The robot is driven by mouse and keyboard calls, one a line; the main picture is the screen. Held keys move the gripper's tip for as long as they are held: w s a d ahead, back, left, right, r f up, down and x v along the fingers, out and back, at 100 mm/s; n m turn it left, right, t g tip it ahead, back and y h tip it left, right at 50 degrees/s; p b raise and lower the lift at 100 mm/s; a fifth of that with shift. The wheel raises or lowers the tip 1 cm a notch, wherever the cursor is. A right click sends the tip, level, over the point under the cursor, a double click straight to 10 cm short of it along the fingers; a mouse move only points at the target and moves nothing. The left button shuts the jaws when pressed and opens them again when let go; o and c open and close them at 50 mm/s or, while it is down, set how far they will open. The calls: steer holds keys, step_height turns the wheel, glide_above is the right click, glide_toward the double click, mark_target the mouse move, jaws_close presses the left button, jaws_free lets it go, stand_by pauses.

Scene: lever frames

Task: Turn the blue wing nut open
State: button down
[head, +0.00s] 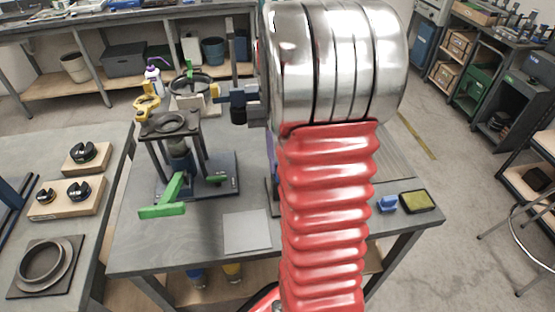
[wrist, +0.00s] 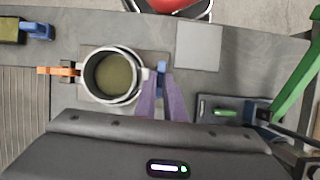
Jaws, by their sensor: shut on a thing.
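The blue wing nut (wrist: 161,67) shows in the wrist view at the right side of a round metal pot-like vessel (wrist: 92,91). My gripper (wrist: 161,80) has two purple fingers that converge on the wing nut, shut on it with the tips at its sides. The fingers cover part of the nut, so its exact angle is hard to tell. An orange handle (wrist: 60,71) sticks out from the vessel's opposite side. In the head view my red and silver arm hides the vessel and nearly all of the gripper.
A blue clip-like piece (head: 388,203) lies beside a yellow-green sponge (head: 417,201) at the table's right. A grey plate (head: 247,231) lies near the front edge. A stand with a green lever (head: 170,198) rises at the left. A yellow-handled part (head: 147,103) sits above it.

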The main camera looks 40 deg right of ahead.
steer(key=shift+n, duration=0.4)
steer(key=c, duration=1.8)
jaws_free()
steer(key=shift+c, duration=0.2)
steer(key=v, duration=1.3)
steer(key=shift+w+r, duration=0.2)
steer(key=shift+r, duration=0.15)
steer(key=shift+w, duration=0.1)
